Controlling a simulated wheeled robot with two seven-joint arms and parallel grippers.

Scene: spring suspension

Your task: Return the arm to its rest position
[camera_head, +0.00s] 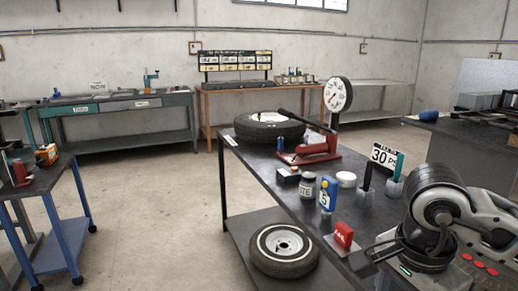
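My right arm (445,205) comes in from the right over the near end of the dark workbench. Its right gripper (372,270) is low at the bench's front edge, with two dark fingertips that look apart and nothing seen between them. A red block with white lettering (343,235) stands just beyond and left of the gripper, apart from it. My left arm and gripper are out of view.
The dark workbench (265,175) bears a tire (270,130), a dial gauge (338,94), a red tool (315,148), a jar (307,186), a blue bottle (328,194) and a "30 PSI" sign (385,157). A whitewall tire (284,250) lies on the lower shelf.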

